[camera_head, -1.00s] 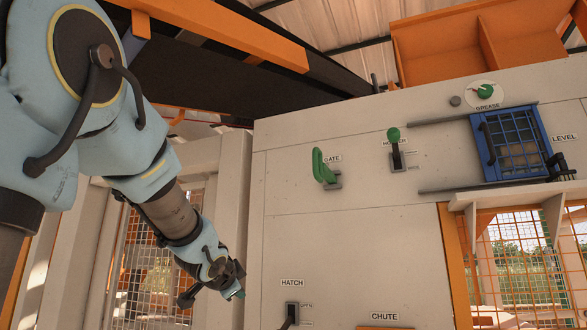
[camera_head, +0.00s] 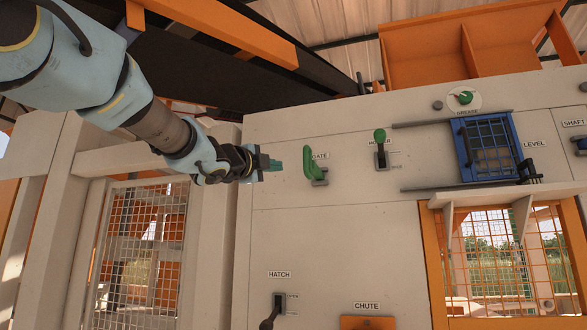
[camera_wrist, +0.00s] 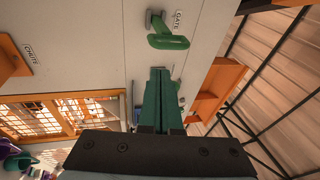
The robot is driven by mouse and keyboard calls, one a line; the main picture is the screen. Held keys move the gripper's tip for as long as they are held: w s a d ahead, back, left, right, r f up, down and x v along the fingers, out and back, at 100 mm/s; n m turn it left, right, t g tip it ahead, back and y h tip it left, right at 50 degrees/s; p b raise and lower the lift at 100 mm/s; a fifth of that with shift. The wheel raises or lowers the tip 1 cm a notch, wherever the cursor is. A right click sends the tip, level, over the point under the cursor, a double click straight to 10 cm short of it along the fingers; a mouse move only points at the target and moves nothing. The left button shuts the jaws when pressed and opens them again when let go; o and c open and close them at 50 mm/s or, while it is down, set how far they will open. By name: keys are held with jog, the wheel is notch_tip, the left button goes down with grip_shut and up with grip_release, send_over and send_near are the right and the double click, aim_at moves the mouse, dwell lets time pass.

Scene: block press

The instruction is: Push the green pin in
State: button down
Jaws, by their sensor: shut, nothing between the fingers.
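No part is labelled as a pin, and I cannot tell which green part is meant. A green L-shaped handle (camera_head: 309,164) marked GATE stands out from the pale panel on a grey bracket; in the wrist view the handle (camera_wrist: 168,42) lies just beyond my fingertips. A green-knobbed lever (camera_head: 380,137) stands right of it, and a green knob (camera_head: 466,97) marked GREASE is higher right. My gripper (camera_head: 275,165) is shut and empty, left of the GATE handle and pointing towards it. Its green fingers (camera_wrist: 160,73) lie together in the wrist view, with a visible gap to the handle.
The pale panel (camera_head: 330,235) is bare below the GATE handle. A HATCH lever (camera_head: 272,310) and an orange CHUTE plate (camera_head: 367,322) are low down. A blue barred door (camera_head: 487,146) is at right. A mesh gate (camera_head: 140,250) stands at left.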

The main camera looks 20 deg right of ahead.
aim_at(305, 168)
jog(key=p+x, duration=0.6)
jog(key=x, duration=0.7)
jog(key=shift+w+d+r, duration=0.1)
jog(key=shift+w+d, duration=0.1)
jog(key=shift+d, duration=0.1)
jog(key=shift+w+d, duration=0.1)
